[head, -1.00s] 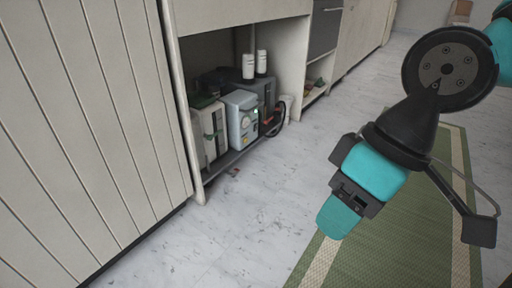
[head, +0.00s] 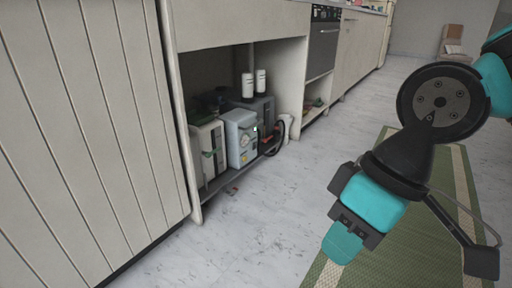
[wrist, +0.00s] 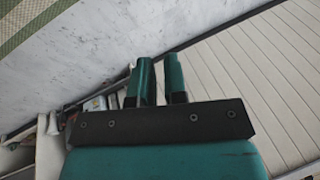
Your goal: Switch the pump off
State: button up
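A light blue-grey box (head: 241,143), which looks like the pump, stands on the low shelf of the open cabinet in the head view. My gripper (head: 342,243) hangs over the floor and green mat, to the right of the cabinet and well apart from the box. In the wrist view its two teal fingers (wrist: 160,75) stand apart with a narrow empty gap. Part of the cabinet's contents shows there at the left, mostly hidden by my gripper.
A pale box with a green strap (head: 208,150) stands left of the blue-grey box. A dark unit (head: 262,108) and two white cylinders (head: 248,86) are behind it. A slatted panel (head: 85,130) fills the left.

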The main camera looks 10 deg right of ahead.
notch_tip(320, 180, up, 16)
jog(key=p, duration=1.5)
jog(key=shift+p, duration=0.3)
grip_shut()
jog(key=shift+f, duration=0.25)
